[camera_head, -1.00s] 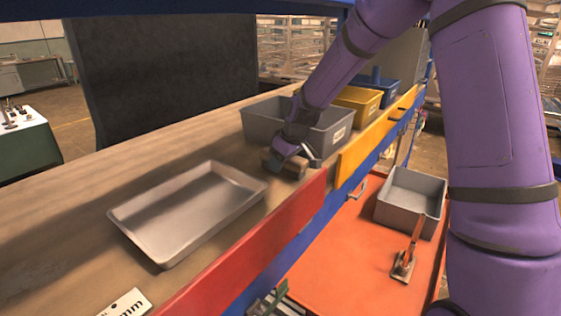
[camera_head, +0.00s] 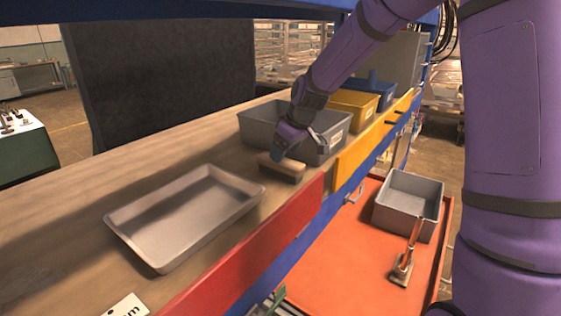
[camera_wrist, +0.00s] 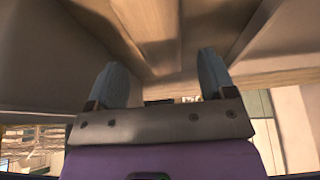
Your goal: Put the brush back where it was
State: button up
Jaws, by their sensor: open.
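A brush (camera_head: 284,171), a light-brown block, lies on the wooden workbench (camera_head: 200,135) between the grey metal tray and the grey bin. My gripper (camera_head: 279,155) is just above and behind its left end in the head view. Whether they touch I cannot tell. In the wrist view my gripper (camera_wrist: 161,65) has its two blue-grey fingers spread wide, with nothing seen held between them. Brown, wood-like surfaces fill the top of that view; I cannot tell which is the brush.
The empty metal tray (camera_head: 122,232) lies to the left. A grey bin (camera_head: 330,146) stands close behind the gripper, with yellow (camera_head: 352,110) and blue (camera_head: 384,97) bins beyond. Below, an orange cart (camera_head: 345,258) holds a grey box (camera_head: 403,206) and an orange-handled tool (camera_head: 403,268).

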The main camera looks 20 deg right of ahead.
jog(key=v, duration=0.5)
jog(key=shift+r, duration=0.4)
jog(key=shift+s+r, duration=0.25)
jog(key=shift+s, duration=0.15)
jog(key=s+d+r+m+h, duration=0.1)
jog(key=s+r+m, duration=0.1)
jog(key=s+r, duration=0.5)
jog(key=s+d+r+m+h, duration=0.1)
jog(key=s+r+m, duration=0.1)
jog(key=s, duration=0.9)
jog(key=s+d+m+t, duration=0.1)
jog(key=s+d+m, duration=0.1)
jog(key=s, duration=1.3)
jog(key=shift+s+d+m+h, duration=0.3)
jog(key=shift+d+m+h, duration=0.1)
jog(key=shift+m, duration=0.2)
jog(key=shift+f, duration=0.1)
